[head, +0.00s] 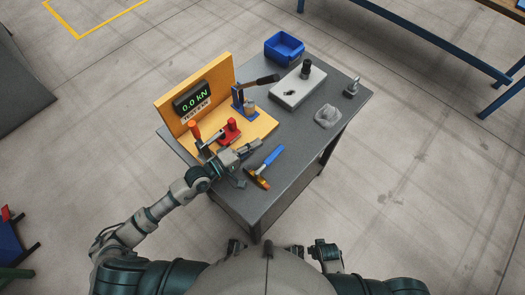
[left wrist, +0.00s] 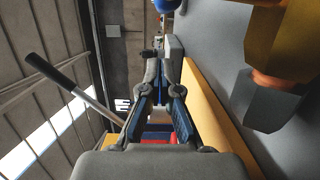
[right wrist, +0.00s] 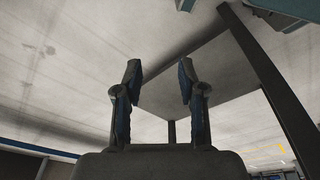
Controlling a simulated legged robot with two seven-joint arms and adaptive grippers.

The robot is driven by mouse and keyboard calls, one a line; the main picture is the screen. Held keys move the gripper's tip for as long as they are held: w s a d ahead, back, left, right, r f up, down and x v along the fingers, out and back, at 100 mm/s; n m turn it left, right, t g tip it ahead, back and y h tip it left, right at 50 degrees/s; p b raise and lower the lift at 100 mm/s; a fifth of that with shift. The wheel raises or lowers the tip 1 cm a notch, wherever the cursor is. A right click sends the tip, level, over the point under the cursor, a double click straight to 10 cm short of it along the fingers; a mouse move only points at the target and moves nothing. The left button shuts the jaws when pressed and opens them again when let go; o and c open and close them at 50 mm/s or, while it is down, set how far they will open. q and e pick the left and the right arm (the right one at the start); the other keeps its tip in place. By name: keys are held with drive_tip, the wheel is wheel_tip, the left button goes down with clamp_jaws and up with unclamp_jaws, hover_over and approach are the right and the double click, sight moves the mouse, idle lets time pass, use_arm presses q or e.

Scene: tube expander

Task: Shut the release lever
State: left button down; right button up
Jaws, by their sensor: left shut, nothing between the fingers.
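A tester with a "0.0 kN" display (head: 192,97) stands on a yellow board on the table. A lever with an orange-red grip (head: 194,131) rises at its front left, near a red block (head: 229,131). A black-gripped lever (head: 262,80) reaches out from a blue bracket (head: 240,101) behind; a black-gripped lever also shows in the left wrist view (left wrist: 52,72). I cannot tell which is the release lever. My left gripper (head: 252,146) is shut and empty above the board's front right edge, right of the red block. My right gripper (right wrist: 159,72) is open and empty, low beside the table.
The table's front right (head: 298,150) is clear.

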sight(273, 152)
use_arm(q)
drive_tip(key=shift+s+d+r+p, duration=0.1)
drive_tip(key=shift+s+d+p, duration=0.45)
drive_tip(key=shift+s+d, duration=0.7)
drive_tip(key=shift+d, duration=0.2)
use_arm(e)
drive_tip(key=shift+s+d+f, duration=0.1)
drive_tip(key=shift+s+f, duration=0.25)
drive_tip(key=shift+f, duration=0.35)
drive_tip(key=shift+s+f, duration=0.35)
drive_tip(key=shift+f, duration=0.3)
drive_tip(key=shift+s+d+f, duration=0.1)
drive_tip(key=shift+s+f, duration=0.25)
drive_tip(key=shift+f, duration=0.35)
use_arm(q)
drive_tip(key=shift+s+d+f+m+g+h+b, duration=0.3)
drive_tip(key=shift+d+g+b, duration=0.1)
drive_tip(key=shift+b, duration=0.45)
use_arm(e)
drive_tip(key=r, duration=0.1)
drive_tip(key=w+r, duration=0.1)
drive_tip(key=r, duration=0.1)
drive_tip(key=w+r, duration=0.1)
drive_tip(key=shift+w+a+r, duration=0.1)
drive_tip(key=shift+a+r, duration=0.1)
drive_tip(key=shift+a, duration=0.1)
use_arm(q)
drive_tip(key=shift+s+d, duration=0.1)
